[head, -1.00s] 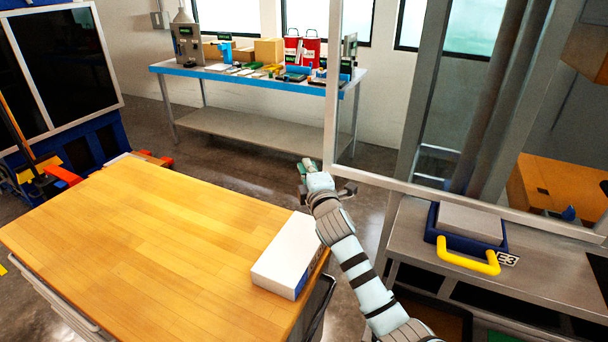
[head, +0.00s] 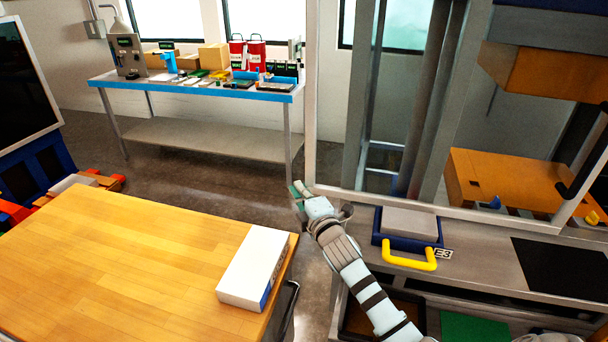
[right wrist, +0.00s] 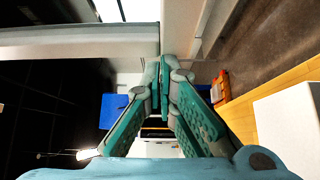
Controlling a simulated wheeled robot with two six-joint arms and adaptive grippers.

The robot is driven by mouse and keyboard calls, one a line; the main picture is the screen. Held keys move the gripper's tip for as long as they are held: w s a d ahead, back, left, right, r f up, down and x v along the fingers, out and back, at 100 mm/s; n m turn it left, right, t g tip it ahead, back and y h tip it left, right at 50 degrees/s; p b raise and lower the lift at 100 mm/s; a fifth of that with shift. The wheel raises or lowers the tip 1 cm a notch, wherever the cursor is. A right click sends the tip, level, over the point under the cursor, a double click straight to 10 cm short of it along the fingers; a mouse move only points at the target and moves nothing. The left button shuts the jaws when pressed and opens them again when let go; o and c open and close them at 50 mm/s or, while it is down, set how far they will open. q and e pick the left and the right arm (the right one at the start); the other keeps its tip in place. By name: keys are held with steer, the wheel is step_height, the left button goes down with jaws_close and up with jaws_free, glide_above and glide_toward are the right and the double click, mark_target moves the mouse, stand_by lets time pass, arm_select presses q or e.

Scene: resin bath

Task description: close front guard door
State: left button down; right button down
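The front guard door is a large clear panel in a pale grey frame (head: 312,95) on the right of the head view. Its lower bar runs above the machine's bench, and a black handle (head: 583,170) is on its right side. My right gripper (head: 297,190) is at the frame's lower left corner; whether it touches is unclear. In the right wrist view its teal fingers (right wrist: 163,78) are together at the tips, with nothing seen held between them. A pale bar (right wrist: 85,40), probably the door frame, lies just left of the tips. My left gripper is out of view.
A blue tray with a yellow handle (head: 412,262) sits on the machine's bench. A wooden table (head: 130,265) with a white box (head: 253,266) stands on the left, close to my right arm. A blue-edged workbench (head: 190,88) is behind. Floor shows between them.

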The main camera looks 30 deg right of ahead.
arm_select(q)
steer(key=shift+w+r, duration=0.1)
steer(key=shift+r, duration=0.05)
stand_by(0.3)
